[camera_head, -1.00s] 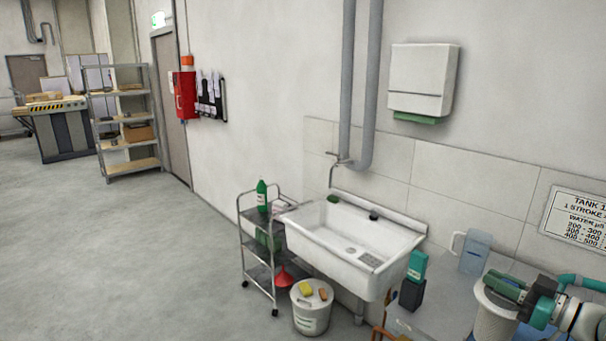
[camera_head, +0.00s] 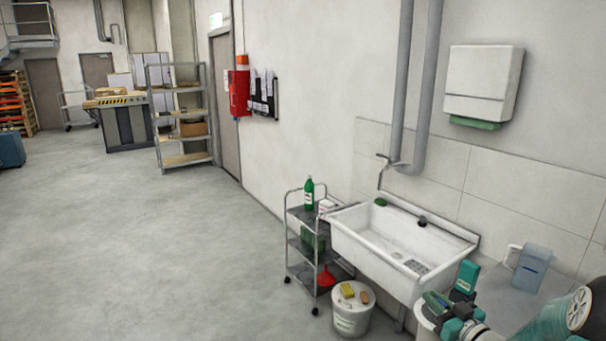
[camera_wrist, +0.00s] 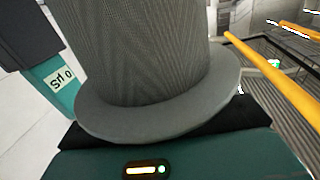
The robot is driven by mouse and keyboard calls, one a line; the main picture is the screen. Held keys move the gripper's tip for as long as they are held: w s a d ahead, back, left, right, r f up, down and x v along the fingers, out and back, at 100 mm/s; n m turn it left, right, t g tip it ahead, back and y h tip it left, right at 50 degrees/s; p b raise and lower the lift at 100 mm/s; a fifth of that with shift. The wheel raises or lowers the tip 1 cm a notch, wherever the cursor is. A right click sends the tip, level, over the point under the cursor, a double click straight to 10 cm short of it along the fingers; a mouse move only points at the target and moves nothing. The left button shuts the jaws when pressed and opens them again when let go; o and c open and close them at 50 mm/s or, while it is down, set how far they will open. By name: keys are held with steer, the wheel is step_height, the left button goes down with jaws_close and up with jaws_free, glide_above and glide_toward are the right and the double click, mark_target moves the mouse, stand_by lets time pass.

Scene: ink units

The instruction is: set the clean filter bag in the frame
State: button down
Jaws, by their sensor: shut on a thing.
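My gripper (camera_head: 447,316) is at the lower right of the head view, shut on the filter bag (camera_head: 424,317). Only a pale edge of the bag shows there, beside the gripper. In the wrist view the bag (camera_wrist: 150,50) is a grey, ribbed mesh sleeve with a wide smooth collar (camera_wrist: 165,115). The collar lies right in front of my gripper's teal body (camera_wrist: 215,160). The finger contact is hidden. The bag's far end is out of view. I cannot make out the frame in either view.
A white sink (camera_head: 400,250), a steel cart (camera_head: 305,240) and a white bucket (camera_head: 352,318) stand along the wall. A clear jug (camera_head: 533,268) stands on the counter. A yellow rail (camera_wrist: 275,75) passes over grating in the wrist view. Open floor (camera_head: 140,240) lies at left.

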steer(key=a+f+m+h, duration=0.3)
steer(key=a+f+h, duration=0.2)
steer(key=a+f, duration=1.6)
steer(key=shift+w+a+f+t, duration=0.3)
steer(key=shift+a+f, duration=0.1)
steer(key=shift+a, duration=0.6)
steer(key=shift+w, duration=0.1)
